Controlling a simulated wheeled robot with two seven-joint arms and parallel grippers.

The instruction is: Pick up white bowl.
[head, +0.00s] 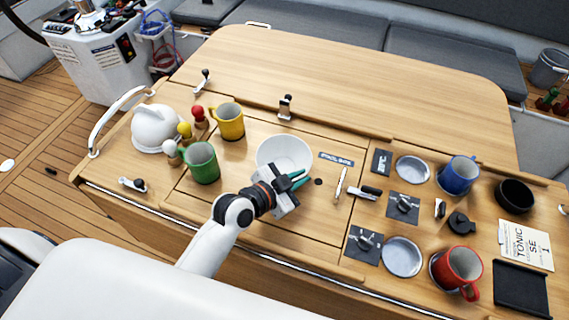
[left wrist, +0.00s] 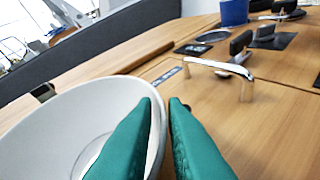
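The white bowl (head: 284,152) sits near the middle of the wooden cockpit table and looks upright. It fills the lower left of the left wrist view (left wrist: 85,115). My left gripper (head: 301,180) is at the bowl's near right rim, with dark green fingers close together. In the left wrist view, one finger is inside the bowl and the other outside, with the rim in the narrow gap between the fingertips (left wrist: 162,102). It looks shut on the rim. The gripper hides part of the bowl's near side. My right gripper is not in view.
Left of the bowl stand a green mug (head: 203,165), a yellow mug (head: 230,122), small coloured figures and a white kettle-like object (head: 155,128). To the right are a metal handle (head: 341,184), winch handles, a blue mug (head: 458,174) and a red mug (head: 458,268). The table's far half is clear.

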